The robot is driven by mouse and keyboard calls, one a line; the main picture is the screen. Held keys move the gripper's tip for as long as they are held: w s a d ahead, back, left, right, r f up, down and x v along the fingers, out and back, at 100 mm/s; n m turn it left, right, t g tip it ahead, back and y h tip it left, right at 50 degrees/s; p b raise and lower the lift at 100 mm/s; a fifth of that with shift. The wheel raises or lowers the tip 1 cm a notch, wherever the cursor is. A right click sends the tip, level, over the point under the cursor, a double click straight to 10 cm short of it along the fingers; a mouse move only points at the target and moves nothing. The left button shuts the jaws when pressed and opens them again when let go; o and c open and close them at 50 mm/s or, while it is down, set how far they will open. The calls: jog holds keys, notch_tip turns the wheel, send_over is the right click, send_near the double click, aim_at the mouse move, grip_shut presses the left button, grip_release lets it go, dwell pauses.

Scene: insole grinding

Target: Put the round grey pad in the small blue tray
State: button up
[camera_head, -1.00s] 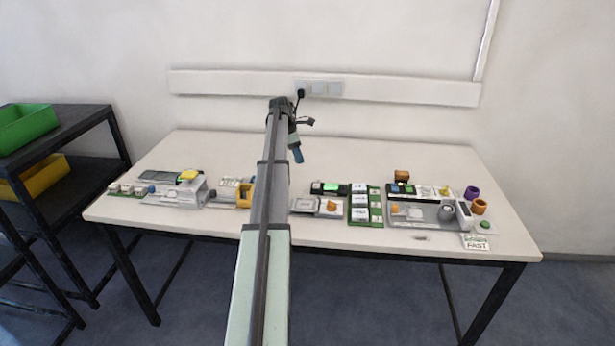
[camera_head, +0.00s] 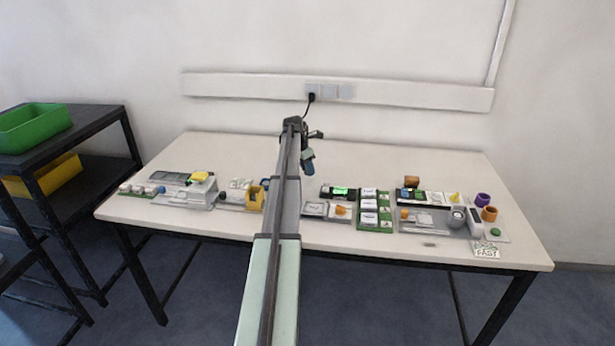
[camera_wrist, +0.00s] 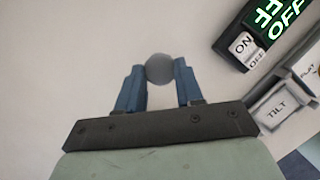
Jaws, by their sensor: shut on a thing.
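My gripper (camera_head: 309,167) has blue fingers and hangs above the middle of the table, behind the row of devices. In the wrist view its fingers (camera_wrist: 158,72) are shut on the round grey pad (camera_wrist: 159,68), a flat grey disc held at the fingertips. Bare table lies around the pad in that view. In the head view the pad is too small to make out.
On the white table (camera_head: 390,163), a device with a lit green display (camera_head: 341,191) and a green-edged panel (camera_head: 375,211) stand right of my arm. A grey machine (camera_head: 432,219) stands further right. More devices stand left. The back of the table is clear.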

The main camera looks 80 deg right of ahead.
aim_at(306, 172)
jog(key=shift+f, duration=1.9)
jog(key=shift+f, duration=0.1)
jog(key=o, duration=1)
jog(key=v, duration=1.1)
jog(key=shift+o, duration=0.6)
jog(key=shift+w+a+r, duration=0.1)
jog(key=shift+r, duration=0.5)
